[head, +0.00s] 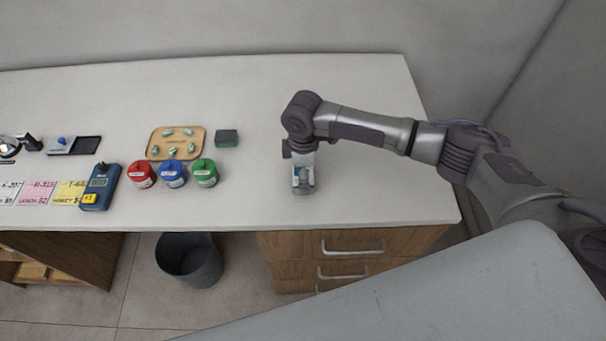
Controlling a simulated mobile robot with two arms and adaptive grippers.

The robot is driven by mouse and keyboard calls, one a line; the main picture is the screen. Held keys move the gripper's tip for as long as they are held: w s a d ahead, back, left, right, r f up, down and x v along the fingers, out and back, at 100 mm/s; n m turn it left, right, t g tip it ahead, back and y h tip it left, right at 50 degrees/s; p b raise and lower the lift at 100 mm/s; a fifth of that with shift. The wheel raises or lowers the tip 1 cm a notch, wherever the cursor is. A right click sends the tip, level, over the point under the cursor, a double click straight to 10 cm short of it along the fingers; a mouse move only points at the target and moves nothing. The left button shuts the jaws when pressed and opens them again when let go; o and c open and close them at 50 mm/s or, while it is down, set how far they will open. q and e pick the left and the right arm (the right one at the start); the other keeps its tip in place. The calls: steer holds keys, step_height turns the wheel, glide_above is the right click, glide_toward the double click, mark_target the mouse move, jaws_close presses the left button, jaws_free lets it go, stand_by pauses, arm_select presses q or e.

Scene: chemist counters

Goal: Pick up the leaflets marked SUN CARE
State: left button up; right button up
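No marking that reads SUN CARE is legible in the head view. My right arm comes in from the right, and its gripper (303,188) points down at the counter (370,190) near the front edge. A small white and teal thing (303,176) shows at its fingers. It is partly hidden by the gripper, and I cannot tell whether it is the leaflets or whether the fingers are closed on it. My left gripper is not in view.
Red (142,175), blue (172,174) and green (205,173) jars stand left of the gripper. Behind them are a tan tray (154,151) with several small items and a dark green block (227,138). A blue device (101,186) and price cards lie further left. A bin (190,260) stands below.

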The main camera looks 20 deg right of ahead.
steer(key=c, duration=1)
steer(key=shift+r, duration=0.1)
